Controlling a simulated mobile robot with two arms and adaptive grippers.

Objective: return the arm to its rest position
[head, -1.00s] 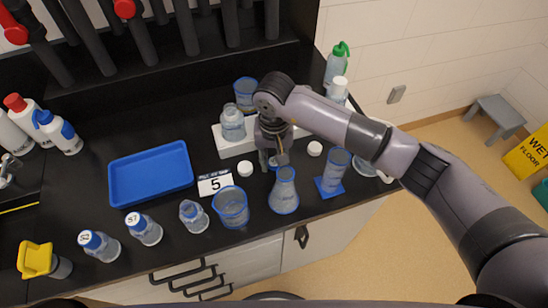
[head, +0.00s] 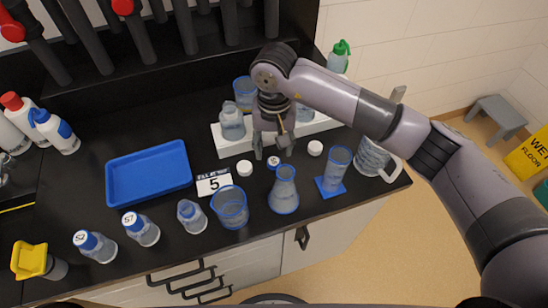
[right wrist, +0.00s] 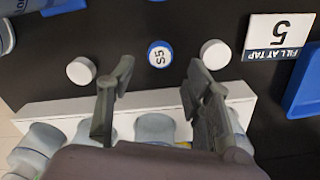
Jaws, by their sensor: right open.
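My right gripper (head: 274,150) is open and empty above the black counter; its two fingers also show apart in the right wrist view (right wrist: 160,75). A blue-rimmed cap marked S5 (head: 274,162) lies on the counter below the fingers. In the right wrist view the S5 cap (right wrist: 160,54) shows beyond and between the fingertips, not held. My right arm reaches in from the right side of the head view. My left gripper is not in view.
A white rack (head: 222,146) with bottles stands behind the gripper. White caps (head: 244,168) (head: 315,148), a flask (head: 284,190), a beaker (head: 230,207) and a cylinder (head: 335,168) stand close by. A blue tray (head: 150,174) lies left. Red-handled taps hang at the back.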

